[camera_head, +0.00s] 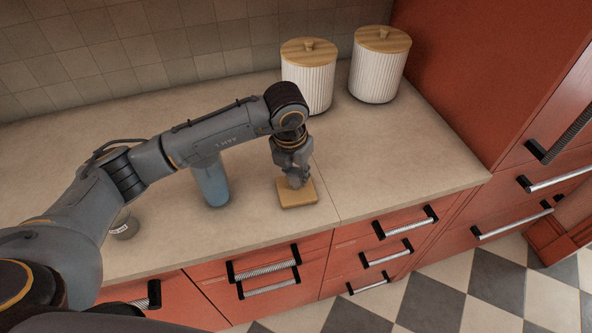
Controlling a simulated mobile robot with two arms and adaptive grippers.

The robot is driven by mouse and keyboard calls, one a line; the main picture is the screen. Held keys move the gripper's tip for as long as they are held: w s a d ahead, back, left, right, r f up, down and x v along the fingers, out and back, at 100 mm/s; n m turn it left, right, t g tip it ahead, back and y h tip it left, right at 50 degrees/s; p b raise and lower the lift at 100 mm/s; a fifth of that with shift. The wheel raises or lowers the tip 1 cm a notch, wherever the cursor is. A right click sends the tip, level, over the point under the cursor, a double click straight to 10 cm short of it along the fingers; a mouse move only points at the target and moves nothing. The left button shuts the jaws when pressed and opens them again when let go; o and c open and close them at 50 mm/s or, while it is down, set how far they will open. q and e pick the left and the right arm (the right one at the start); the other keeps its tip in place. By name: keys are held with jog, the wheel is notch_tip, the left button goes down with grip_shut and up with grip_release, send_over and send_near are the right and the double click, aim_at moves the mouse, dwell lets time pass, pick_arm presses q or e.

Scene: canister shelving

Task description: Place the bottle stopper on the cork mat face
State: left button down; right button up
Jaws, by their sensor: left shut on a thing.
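A square tan cork mat (297,200) lies flat on the counter near its front edge. My left gripper (298,183) points down right over the mat, with its fingertips at or just above the mat's surface. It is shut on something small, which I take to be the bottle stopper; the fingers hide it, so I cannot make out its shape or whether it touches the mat. My right gripper is not in view.
A blue bottle (212,186) stands left of the mat, below my left arm. A small grey labelled container (124,228) is farther left. Two white ribbed canisters with wooden lids, one left (307,85) and one right (376,75), stand at the back. The counter's right side is clear.

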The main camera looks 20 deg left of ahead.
pick_arm(q)
jog(key=shift+f, duration=0.2)
jog(key=c, duration=1.1)
grip_release()
jog(key=shift+r, duration=0.1)
jog(key=shift+r, duration=0.45)
jog(key=r+b, duration=0.1)
jog(key=r, duration=0.2)
jog(key=s+r+b, duration=0.1)
jog(key=r, duration=0.3)
jog(key=r+b, duration=0.1)
jog(key=r, duration=0.3)
jog(key=shift+s+a+r, duration=0.15)
jog(key=shift+s+a, duration=0.05)
jog(key=shift+s, duration=0.2)
